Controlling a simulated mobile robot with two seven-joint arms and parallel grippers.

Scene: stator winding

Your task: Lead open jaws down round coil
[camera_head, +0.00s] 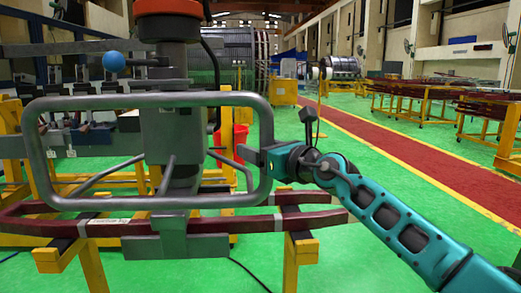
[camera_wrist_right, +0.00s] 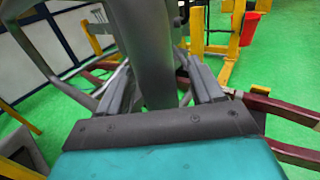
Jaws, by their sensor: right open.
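The dark red coil (camera_head: 300,221) lies across yellow stands, low in the head view; part of it shows at the right of the wrist view (camera_wrist_right: 290,111). A grey lifting tool (camera_head: 168,125) with a looped tube handle (camera_head: 150,100) hangs over it. Its grey blocks (camera_head: 172,246) overlap the coil in the picture; I cannot tell whether they surround it. My right gripper (camera_head: 250,153) is at the handle's right side. In the wrist view its two grey fingers (camera_wrist_right: 163,85) stand apart, with the handle tube (camera_wrist_right: 148,45) between them. My left gripper is not in view.
Yellow stands (camera_head: 94,265) support the coil. A blue ball (camera_head: 113,61) sits left of the tool's column. A red bucket (camera_head: 238,140) stands behind the handle. More coils on yellow racks (camera_head: 425,92) line the right.

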